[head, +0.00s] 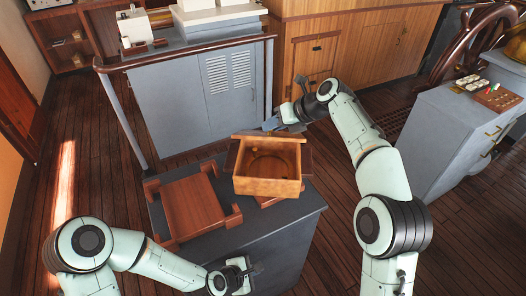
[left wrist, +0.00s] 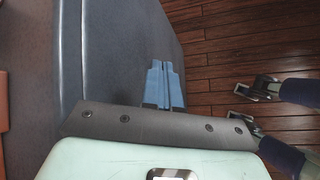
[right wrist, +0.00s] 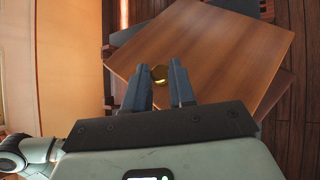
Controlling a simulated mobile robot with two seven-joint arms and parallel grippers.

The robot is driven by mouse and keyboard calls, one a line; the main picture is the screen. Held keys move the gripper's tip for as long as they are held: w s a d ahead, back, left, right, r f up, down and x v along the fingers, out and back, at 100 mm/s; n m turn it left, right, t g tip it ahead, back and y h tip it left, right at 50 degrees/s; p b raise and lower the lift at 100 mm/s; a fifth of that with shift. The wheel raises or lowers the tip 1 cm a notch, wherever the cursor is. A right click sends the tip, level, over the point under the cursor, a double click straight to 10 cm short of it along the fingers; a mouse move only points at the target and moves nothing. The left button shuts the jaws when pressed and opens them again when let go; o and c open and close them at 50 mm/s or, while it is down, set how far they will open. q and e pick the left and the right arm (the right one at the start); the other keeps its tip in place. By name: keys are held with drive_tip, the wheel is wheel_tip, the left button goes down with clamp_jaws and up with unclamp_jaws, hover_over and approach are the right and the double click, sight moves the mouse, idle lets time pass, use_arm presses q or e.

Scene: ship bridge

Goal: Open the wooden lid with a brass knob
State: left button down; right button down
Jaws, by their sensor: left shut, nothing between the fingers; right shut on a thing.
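The wooden box (head: 266,187) sits on the grey cabinet, its inside showing in the head view, with a round shape in it. The square wooden lid (right wrist: 215,50) fills much of the right wrist view, outer face toward that camera; its exact tilt is hard to tell. Its brass knob (right wrist: 160,73) is between the fingertips of my right gripper (right wrist: 166,85). In the head view my right gripper (head: 272,124) is behind the box and shut on the knob. My left gripper (head: 248,272) is shut and empty, low by the cabinet's near side; it also shows in the left wrist view (left wrist: 164,80).
A reddish wooden tray (head: 190,208) with raised end pieces lies left of the box on the grey cabinet (head: 280,228). A grey console (head: 190,95) with a rail stands behind, and another console (head: 450,125) at right. Wooden floor is open at the left.

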use_arm(q)
drive_tip(key=w+d+r+n+t+h, duration=0.1)
drive_tip(key=d+r+n+t, duration=0.2)
drive_tip(key=r, duration=0.4)
drive_tip(key=d+r+n+t+h, duration=0.1)
drive_tip(key=d+r+n, duration=0.2)
drive_tip(key=r+n, duration=0.35)
drive_tip(key=w+d+r+n+t+h, duration=0.15)
drive_tip(key=d+r+n, duration=0.25)
drive_tip(key=r, duration=0.4)
drive_tip(key=w+a+r+n+t+y, duration=0.3)
drive_tip(key=w+a+t+y, duration=0.4)
drive_tip(key=a+t, duration=0.1)
drive_tip(key=w+d+r, duration=0.2)
drive_tip(key=w+r, duration=0.2)
drive_tip(key=w, duration=0.7)
drive_tip(key=shift+r+m, duration=0.3)
drive_tip(key=shift+m, duration=0.05)
drive_tip(key=shift+w, duration=0.1)
